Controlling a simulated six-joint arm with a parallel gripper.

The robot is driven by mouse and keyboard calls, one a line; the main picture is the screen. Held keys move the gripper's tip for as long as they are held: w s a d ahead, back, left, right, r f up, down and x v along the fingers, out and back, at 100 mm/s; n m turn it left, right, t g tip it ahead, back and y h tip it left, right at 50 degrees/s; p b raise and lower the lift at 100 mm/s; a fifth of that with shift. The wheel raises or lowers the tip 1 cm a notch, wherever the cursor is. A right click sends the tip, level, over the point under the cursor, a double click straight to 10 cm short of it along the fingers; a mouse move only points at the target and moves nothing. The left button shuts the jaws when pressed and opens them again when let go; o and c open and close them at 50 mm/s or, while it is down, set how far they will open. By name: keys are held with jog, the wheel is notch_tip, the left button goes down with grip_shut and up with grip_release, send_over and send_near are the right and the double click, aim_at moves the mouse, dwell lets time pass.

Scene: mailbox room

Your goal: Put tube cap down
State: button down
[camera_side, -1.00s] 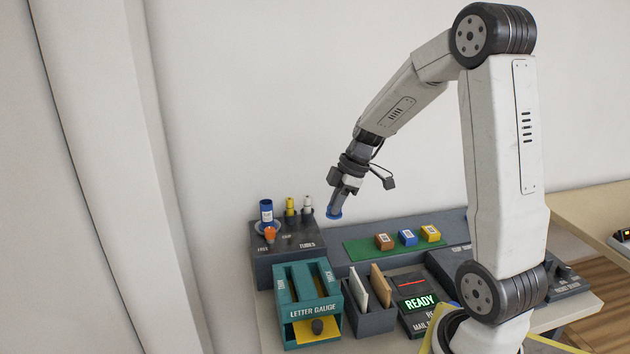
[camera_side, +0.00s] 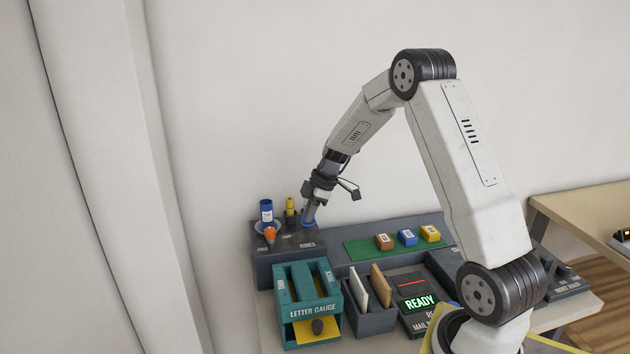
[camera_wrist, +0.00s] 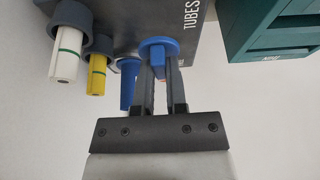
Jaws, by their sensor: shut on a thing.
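My gripper (camera_side: 310,215) is shut on the blue tube cap (camera_wrist: 159,48), one finger on each side of it. The cap also shows in the side view (camera_side: 308,224), low over the right part of the dark tubes block (camera_side: 290,248). I cannot tell whether it touches the block's top. In the wrist view, a blue tube (camera_wrist: 128,85), a yellow tube (camera_wrist: 97,75) and a white tube (camera_wrist: 67,58) stand left of the cap. In the side view the white tube is hidden behind my gripper.
An orange piece (camera_side: 270,233) sits at the front of the tubes block. The teal letter gauge (camera_side: 308,290) stands in front of it. A green mat (camera_side: 365,250) with small coloured boxes lies to the right. A holder with envelopes (camera_side: 370,315) is beside the gauge.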

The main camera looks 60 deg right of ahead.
aim_at(307, 224)
jog(key=shift+w+d+f, duration=0.1)
jog(key=shift+w+f, duration=0.15)
jog(key=shift+w+d+f, duration=0.1)
jog(key=shift+w+f, duration=0.15)
jog(key=shift+f, duration=1.6)
jog(key=c, duration=0.7)
grip_release()
jog(key=shift+f, duration=0.1)
jog(key=shift+o, duration=0.2)
jog(key=v, duration=1.2)
